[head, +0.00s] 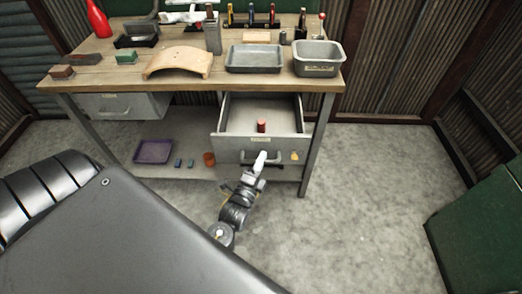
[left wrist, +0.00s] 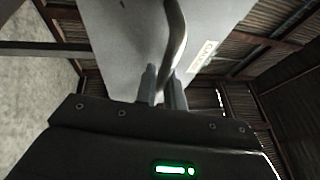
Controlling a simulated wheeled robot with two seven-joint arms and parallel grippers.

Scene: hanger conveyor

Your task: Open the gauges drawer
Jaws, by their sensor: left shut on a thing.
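The right-hand drawer (head: 228,151) under the workbench stands pulled out, its inside showing. A red cylinder (head: 261,126) is in it. In the left wrist view the fingertips (left wrist: 161,82) sit on either side of the curved handle (left wrist: 177,35), in front of the grey drawer front (left wrist: 125,45). A second drawer (head: 115,106) at the left is closed. My right gripper is not in view.
The workbench top (head: 215,86) holds a grey tray (head: 255,58), a metal bin (head: 318,62), a curved wooden piece (head: 178,62) and tools. A purple tray (head: 153,151) lies on the lower shelf. A green cabinet (head: 480,225) stands at the right. The floor (head: 370,190) between is clear.

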